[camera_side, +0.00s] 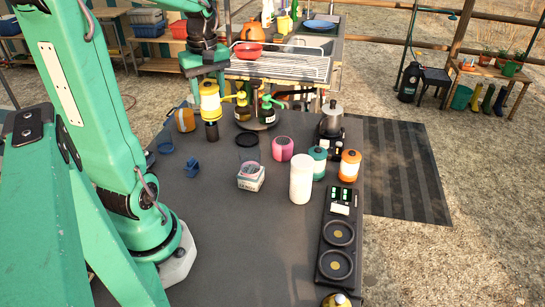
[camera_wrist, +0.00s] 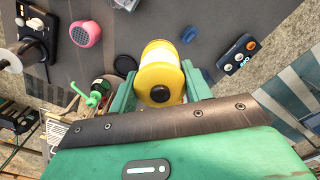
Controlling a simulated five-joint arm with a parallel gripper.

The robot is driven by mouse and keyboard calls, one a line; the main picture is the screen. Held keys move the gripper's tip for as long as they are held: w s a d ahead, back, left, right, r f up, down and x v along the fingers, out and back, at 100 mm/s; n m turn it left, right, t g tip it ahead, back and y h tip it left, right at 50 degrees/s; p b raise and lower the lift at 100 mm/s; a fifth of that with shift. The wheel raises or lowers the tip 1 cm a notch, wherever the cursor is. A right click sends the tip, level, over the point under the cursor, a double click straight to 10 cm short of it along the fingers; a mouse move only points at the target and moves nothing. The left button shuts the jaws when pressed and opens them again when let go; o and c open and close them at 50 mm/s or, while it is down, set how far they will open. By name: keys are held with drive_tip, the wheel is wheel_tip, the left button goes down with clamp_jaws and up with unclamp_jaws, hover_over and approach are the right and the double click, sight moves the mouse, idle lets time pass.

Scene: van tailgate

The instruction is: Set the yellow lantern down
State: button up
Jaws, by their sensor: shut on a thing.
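The yellow lantern (camera_side: 210,103), with a pale globe band, is between the jaws of my gripper (camera_side: 209,80) at the back left of the dark tabletop (camera_side: 225,230). It looks upright in the side view. In the wrist view the lantern (camera_wrist: 160,80) shows its yellow end and a dark knob between the two green fingers of my gripper (camera_wrist: 158,87). My gripper is shut on it. A dark cylindrical thing (camera_side: 211,131) shows directly below the lantern; I cannot tell whether they touch.
An orange thing (camera_side: 185,120) stands close left of the lantern. Pump bottles (camera_side: 265,110) stand close right.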

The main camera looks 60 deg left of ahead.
sight(212, 114)
wheel_tip(212, 114, down, 7)
drive_tip(key=shift+r, duration=0.1)
drive_tip(key=s+a+f, duration=0.5)
drive_tip(key=a+f, duration=0.2)
drive_tip(key=a, duration=0.3)
drive_tip(key=shift+a, duration=0.2)
drive_tip(key=shift+s+f, duration=0.1)
drive_tip(key=shift+f, duration=1.95)
drive_tip(key=shift+f, duration=0.1)
drive_tip(key=o, duration=1)
drive_tip(key=shift+o, duration=0.2)
wheel_tip(212, 114, up, 12)
